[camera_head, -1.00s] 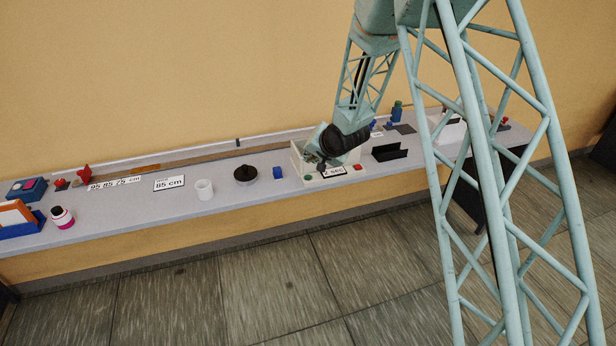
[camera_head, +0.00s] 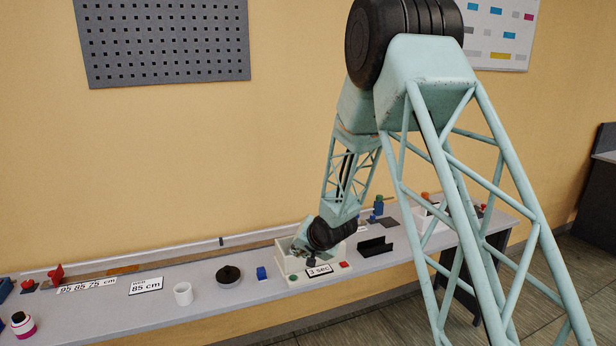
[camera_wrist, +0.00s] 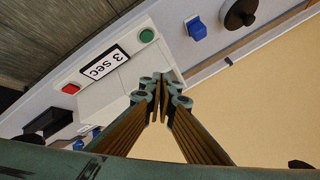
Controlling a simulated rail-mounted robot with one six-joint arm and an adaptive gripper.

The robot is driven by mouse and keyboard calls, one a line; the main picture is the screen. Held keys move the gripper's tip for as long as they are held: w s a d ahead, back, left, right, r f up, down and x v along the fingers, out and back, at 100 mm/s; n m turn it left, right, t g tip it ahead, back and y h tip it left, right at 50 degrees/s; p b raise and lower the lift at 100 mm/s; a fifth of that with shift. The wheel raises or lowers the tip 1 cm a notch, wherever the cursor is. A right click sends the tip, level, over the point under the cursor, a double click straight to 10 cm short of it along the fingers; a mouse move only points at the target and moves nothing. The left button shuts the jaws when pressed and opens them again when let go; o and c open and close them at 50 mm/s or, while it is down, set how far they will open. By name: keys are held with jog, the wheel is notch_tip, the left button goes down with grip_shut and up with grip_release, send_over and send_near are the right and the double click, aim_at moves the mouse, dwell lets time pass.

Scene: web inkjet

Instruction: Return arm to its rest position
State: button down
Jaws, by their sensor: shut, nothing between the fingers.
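My gripper (camera_wrist: 160,88) is shut and empty in the wrist view, its two fingers meeting at the tips. It points toward the white box with the "3 sec" label (camera_wrist: 104,64), which has a green button (camera_wrist: 146,36) and a red button (camera_wrist: 71,89). In the head view my arm reaches down to the bench, and my wrist hangs at this box (camera_head: 284,262). The wrist hides part of the box there, and the fingertips are hard to make out. I cannot tell whether the fingers touch anything.
The long grey bench (camera_head: 120,312) runs along the yellow wall. A pegboard (camera_head: 165,42) hangs above; the wall between is bare.

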jog(key=s+d+r+n+g+h, duration=0.1)
jog(key=s+d+r+h, duration=0.1)
jog(key=s+d+r, duration=0.95)
jog(key=s+d+r+h, duration=0.2)
jog(key=s+d+r, duration=0.6)
jog(key=s+r, duration=0.55)
jog(key=s+d+r+g, duration=0.1)
jog(key=s+r, duration=0.1)
jog(key=s, duration=1.1)
jog(key=s+d+r+n+g, duration=0.1)
jog(key=s+d+r, duration=0.1)
jog(key=s, duration=1.1)
jog(key=s+d+r+n+g, duration=0.1)
jog(key=s+r, duration=0.1)
jog(key=s, duration=1.1)
jog(key=shift+s+d+r, duration=0.25)
jog(key=shift+s+d, duration=0.15)
